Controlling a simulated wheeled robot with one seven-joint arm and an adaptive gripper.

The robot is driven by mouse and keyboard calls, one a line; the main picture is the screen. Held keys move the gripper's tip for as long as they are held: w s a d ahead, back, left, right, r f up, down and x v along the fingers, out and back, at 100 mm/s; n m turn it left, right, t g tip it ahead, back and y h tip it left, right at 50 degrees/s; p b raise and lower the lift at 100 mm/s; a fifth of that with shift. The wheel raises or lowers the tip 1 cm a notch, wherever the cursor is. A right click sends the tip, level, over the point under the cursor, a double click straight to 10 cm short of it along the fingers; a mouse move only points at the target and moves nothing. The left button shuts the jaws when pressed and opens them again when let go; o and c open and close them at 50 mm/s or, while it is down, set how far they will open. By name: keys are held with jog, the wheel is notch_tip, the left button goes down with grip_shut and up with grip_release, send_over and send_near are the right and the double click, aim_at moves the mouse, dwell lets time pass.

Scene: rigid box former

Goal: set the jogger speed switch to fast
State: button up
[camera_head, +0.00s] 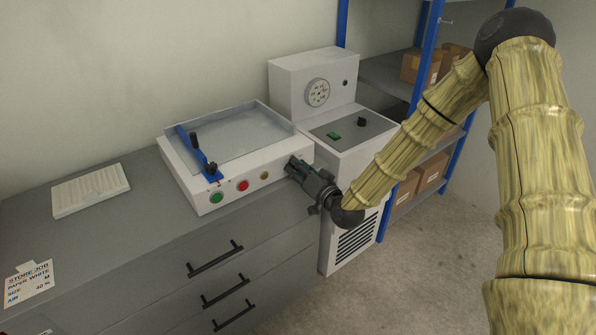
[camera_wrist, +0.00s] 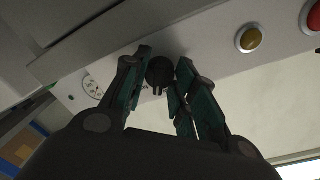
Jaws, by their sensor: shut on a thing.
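The jogger (camera_head: 230,192) is a white box with a sloped grey tray on the counter, with a row of controls on its front face. The speed switch, a dark round knob (camera_wrist: 158,74), sits on that panel in the wrist view, with small printed marks beside it. My gripper (camera_head: 291,164) is at the right end of the front face and hides the knob in the head view. The marking the switch points to is not readable.
Green (camera_head: 216,197), red (camera_head: 243,185) and yellow (camera_head: 264,176) buttons lie left of my gripper on the panel. A white machine (camera_head: 312,72) with a dial stands behind on the right. Blue shelving (camera_head: 428,60) holds boxes. A white ribbed pad (camera_head: 90,190) lies on the counter.

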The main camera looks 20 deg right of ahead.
jog(key=m+b, duration=0.2)
jog(key=m, duration=0.3)
jog(key=shift+d+m, duration=0.1)
jog(key=shift+m, duration=0.2)
dwell(0.4)
jog(key=o, duration=1.1)
jog(key=shift+c, duration=0.2)
jog(key=v, duration=0.8)
jog(key=shift+r, duration=0.1)
